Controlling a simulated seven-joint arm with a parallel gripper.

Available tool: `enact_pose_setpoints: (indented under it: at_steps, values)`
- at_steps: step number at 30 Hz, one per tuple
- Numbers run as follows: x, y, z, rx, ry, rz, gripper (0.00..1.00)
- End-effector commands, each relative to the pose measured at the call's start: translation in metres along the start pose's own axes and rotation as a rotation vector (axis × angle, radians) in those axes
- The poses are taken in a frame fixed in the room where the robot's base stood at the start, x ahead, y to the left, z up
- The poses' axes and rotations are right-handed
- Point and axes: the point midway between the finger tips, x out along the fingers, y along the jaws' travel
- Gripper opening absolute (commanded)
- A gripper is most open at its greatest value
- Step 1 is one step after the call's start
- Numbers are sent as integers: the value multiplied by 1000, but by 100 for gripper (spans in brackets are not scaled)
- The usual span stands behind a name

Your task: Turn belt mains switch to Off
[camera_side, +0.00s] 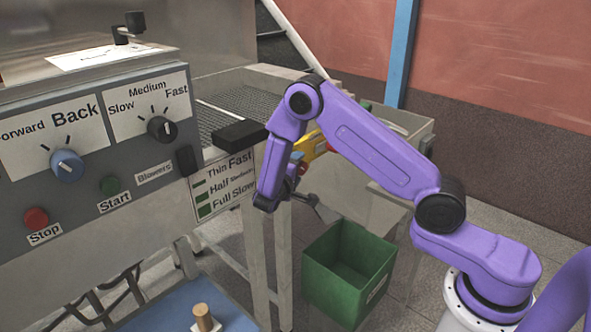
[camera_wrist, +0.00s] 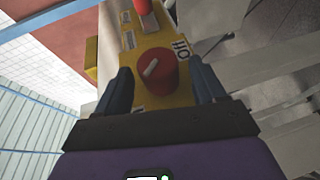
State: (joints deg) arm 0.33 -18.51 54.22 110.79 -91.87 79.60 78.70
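The belt mains switch is a red round knob (camera_wrist: 160,72) with a pale pointer line, on a yellow box (camera_wrist: 152,40) in the wrist view. The line lies at a slant. An upside-down label (camera_wrist: 181,50), which seems to read Off, is at the knob's upper right. My gripper (camera_wrist: 161,80) is open, with one dark blue finger on each side of the knob and visible gaps to it. In the side view the yellow box (camera_side: 312,147) is mostly behind my arm, and my gripper (camera_side: 299,157) is beside it, partly hidden.
A grey control panel (camera_side: 90,190) with knobs and buttons stands at the left in the side view. A black block (camera_side: 240,133) juts out near my arm. A green bin (camera_side: 345,272) stands on the floor below. A red lever (camera_wrist: 143,7) is beyond the knob.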

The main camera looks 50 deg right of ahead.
Motion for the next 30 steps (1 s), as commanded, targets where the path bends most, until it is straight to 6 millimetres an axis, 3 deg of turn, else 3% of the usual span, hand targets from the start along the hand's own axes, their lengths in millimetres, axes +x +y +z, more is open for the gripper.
enact_pose_setpoints:
  at_steps: [8,30]
  values:
    - [-12,0,-2,1,5,-1,69]
    - [-155,0,-1,2,3,-1,69]
